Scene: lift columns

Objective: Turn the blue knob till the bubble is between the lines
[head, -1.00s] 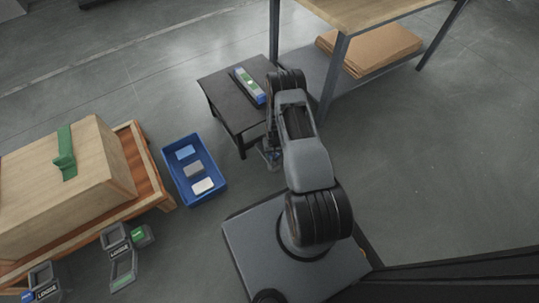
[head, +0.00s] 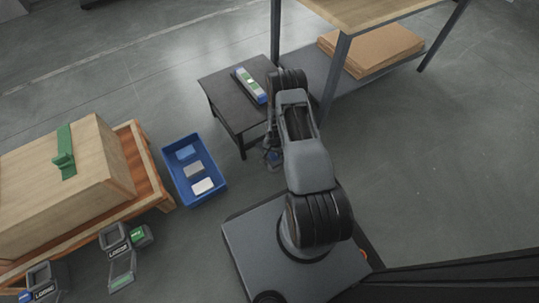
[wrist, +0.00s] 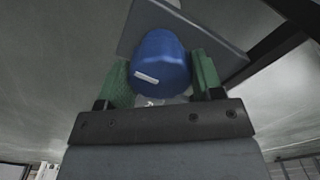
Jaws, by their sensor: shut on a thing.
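In the wrist view the blue knob (wrist: 163,55) sits between the two green fingers of my gripper (wrist: 161,72), which is shut on it. A short white mark on the knob's face is slightly slanted. A grey plate (wrist: 215,42) lies behind the knob. In the head view the spirit level (head: 249,84), with blue ends and a pale green middle, lies on the small dark table (head: 222,96). Its bubble and lines are too small to make out. My gripper (head: 272,156) is low beside the table's near edge, partly hidden by my arm; the knob does not show clearly there.
A blue bin (head: 212,197) with several flat pieces stands on the floor left of my gripper. A wooden crate (head: 70,175) on a pallet is at the far left, with LOGGIA-like labelled devices (head: 122,268) in front. A workbench (head: 340,60) stands behind at the right.

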